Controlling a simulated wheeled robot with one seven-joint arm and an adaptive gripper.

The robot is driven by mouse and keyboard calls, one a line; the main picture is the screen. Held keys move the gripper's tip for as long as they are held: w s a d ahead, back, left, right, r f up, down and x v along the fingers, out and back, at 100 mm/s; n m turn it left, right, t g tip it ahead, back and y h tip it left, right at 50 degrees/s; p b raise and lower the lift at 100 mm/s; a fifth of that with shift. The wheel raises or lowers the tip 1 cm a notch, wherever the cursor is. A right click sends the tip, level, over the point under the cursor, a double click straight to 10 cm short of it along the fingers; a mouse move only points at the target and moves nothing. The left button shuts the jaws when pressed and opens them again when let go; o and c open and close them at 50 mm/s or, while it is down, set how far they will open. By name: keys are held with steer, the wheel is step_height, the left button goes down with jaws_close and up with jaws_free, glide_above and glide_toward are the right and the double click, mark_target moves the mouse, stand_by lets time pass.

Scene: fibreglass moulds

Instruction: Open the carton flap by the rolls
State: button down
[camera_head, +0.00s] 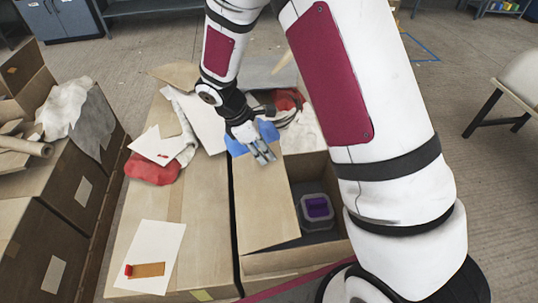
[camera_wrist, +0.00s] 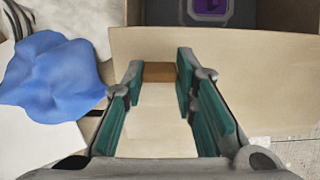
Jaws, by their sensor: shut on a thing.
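The carton flap (camera_head: 265,205) is a tan panel, raised at an angle over part of an open carton (camera_head: 290,262). My gripper (camera_head: 265,158) is at the flap's far end. In the wrist view the flap (camera_wrist: 225,80) spans the picture, and my gripper (camera_wrist: 158,74) has its green-padded fingers on both sides of a small brown tab (camera_wrist: 158,70) on it. The gripper is shut on this part of the flap. Inside the carton stands a grey container with a purple inside (camera_head: 318,207). A brown roll (camera_head: 25,146) lies on the cartons at the left.
A blue cloth (camera_head: 240,145) lies close by my gripper; it also shows in the wrist view (camera_wrist: 50,80). A closed carton (camera_head: 200,210) bears a white sheet (camera_head: 150,255) and a red cloth (camera_head: 150,170). Stacked cartons stand at left, a white-topped stool (camera_head: 520,80) at right.

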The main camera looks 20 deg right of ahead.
steer(key=a+r+h, duration=0.2)
steer(key=w+a+r+h, duration=0.1)
steer(key=a+h, duration=0.1)
steer(key=shift+g+b, duration=0.4)
steer(key=a+h, duration=0.1)
steer(key=a+r, duration=0.1)
steer(key=a, duration=0.1)
steer(key=shift+w+h, duration=0.2)
steer(key=shift+h, duration=0.2)
steer(key=shift+a, duration=0.1)
steer(key=c, duration=1.3)
jaws_free()
steer(key=shift+r, duration=0.1)
steer(key=v, duration=1.2)
steer(key=shift+w, duration=0.15)
